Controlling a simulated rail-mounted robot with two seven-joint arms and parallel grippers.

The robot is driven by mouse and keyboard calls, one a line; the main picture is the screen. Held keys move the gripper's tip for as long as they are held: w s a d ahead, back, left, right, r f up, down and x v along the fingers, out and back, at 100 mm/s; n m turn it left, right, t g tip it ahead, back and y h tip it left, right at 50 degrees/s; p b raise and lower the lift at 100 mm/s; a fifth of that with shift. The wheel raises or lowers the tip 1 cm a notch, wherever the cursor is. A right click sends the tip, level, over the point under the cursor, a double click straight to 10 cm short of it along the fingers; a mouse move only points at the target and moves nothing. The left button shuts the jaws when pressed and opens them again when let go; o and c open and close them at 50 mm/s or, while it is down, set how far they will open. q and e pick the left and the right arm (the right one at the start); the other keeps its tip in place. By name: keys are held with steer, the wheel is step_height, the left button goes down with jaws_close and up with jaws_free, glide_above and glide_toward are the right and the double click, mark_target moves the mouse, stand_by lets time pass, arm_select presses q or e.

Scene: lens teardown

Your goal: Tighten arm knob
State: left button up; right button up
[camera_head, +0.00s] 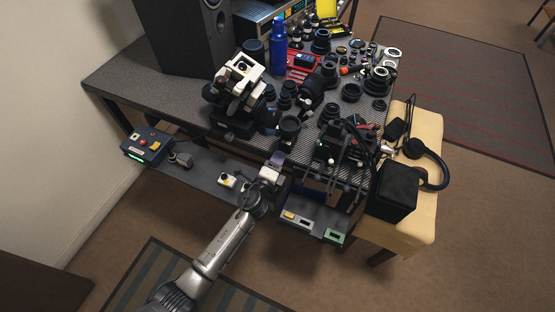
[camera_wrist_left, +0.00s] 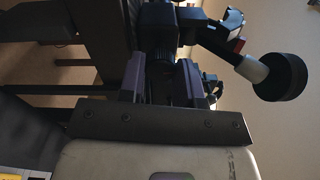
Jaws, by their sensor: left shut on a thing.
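My left gripper (camera_head: 277,158) is at the front edge of the workbench, its arm coming up from the lower left. In the left wrist view its two purple-grey fingers (camera_wrist_left: 162,80) are shut on a black ribbed knob (camera_wrist_left: 158,35), which stands between them. A black arm with a pale collar and a round black end (camera_wrist_left: 282,77) reaches to the right beside the fingers. In the head view the gripper hides the knob, and a black cylindrical part (camera_head: 289,128) stands just behind it. My right gripper is not in view.
The workbench (camera_head: 125,78) is crowded with lens parts, a blue bottle (camera_head: 278,48) and a white-and-black microscope-like device (camera_head: 238,82). A blue control box (camera_head: 146,145) is at left. An open bin (camera_head: 318,212) hangs below the edge. A black box (camera_head: 393,190) is at right.

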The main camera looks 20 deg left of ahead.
arm_select(q)
steer(key=shift+m, duration=0.7)
steer(key=o, duration=0.9)
steer(key=s, duration=0.4)
steer(key=s+p, duration=0.1)
steer(key=s, duration=0.8)
steer(key=shift+s+a, duration=0.3)
steer(key=shift+s, duration=0.1)
